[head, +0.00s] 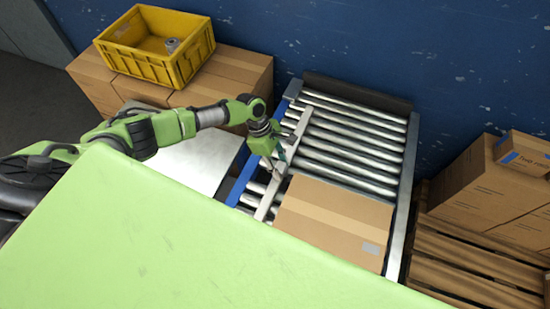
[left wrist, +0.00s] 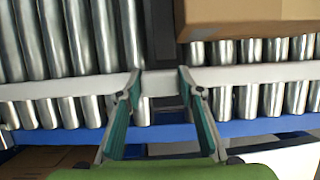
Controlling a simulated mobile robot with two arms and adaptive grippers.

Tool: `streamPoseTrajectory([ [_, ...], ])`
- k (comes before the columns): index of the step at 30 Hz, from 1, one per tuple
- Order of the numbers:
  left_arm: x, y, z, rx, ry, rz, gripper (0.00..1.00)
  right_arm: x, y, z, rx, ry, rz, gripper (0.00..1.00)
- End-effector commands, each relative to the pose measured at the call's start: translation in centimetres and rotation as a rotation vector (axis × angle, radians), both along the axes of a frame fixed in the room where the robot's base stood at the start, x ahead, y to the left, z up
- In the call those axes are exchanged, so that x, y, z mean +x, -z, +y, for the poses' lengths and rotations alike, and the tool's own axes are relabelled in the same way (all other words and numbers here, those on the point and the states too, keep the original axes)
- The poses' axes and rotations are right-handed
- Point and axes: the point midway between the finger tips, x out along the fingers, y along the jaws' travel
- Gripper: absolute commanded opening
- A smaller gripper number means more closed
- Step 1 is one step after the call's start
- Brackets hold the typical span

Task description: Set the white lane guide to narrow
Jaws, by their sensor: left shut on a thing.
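The white lane guide (head: 300,127) is a long straight bar lying along the roller conveyor, a little inside its blue left side rail (head: 240,181). In the left wrist view the guide (left wrist: 62,89) crosses the whole picture, with rollers showing on both sides of it. My left gripper (head: 281,164) is at the middle of the guide. In the left wrist view its two fingers (left wrist: 157,80) are spaced apart and shut on a short part of the guide between them. My right gripper is in neither view.
A cardboard box (head: 333,215) sits on the rollers right of the guide, with a narrow gap between them. Bare rollers (head: 352,140) lie beyond it. A yellow crate (head: 150,68) stands on boxes at the left. More boxes (head: 480,190) stand on a pallet at the right.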

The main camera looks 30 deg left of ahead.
Motion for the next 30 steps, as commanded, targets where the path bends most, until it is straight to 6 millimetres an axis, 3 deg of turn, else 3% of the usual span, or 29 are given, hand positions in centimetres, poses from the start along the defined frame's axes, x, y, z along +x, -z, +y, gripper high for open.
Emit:
streamPoseTrajectory([
  [1,0.7,-0.7,-0.4,-0.011,-0.011,-0.013,0.00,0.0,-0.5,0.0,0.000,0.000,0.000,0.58],
  [12,0.5,-0.4,-0.7,-0.015,-0.014,-0.011,0.00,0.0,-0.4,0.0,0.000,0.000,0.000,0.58],
  [13,0.5,-0.4,-0.7,-0.015,-0.014,-0.011,0.42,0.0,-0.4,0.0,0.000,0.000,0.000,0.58],
  [14,0.5,-0.4,-0.7,-0.015,-0.013,-0.010,0.50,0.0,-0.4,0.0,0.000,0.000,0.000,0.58],
  [25,0.1,-0.3,-0.4,-0.008,-0.011,-0.002,0.51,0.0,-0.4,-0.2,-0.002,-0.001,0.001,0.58],
  [30,0.2,-1.9,0.4,-0.008,-0.012,-0.003,0.51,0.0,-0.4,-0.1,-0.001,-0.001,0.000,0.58],
])
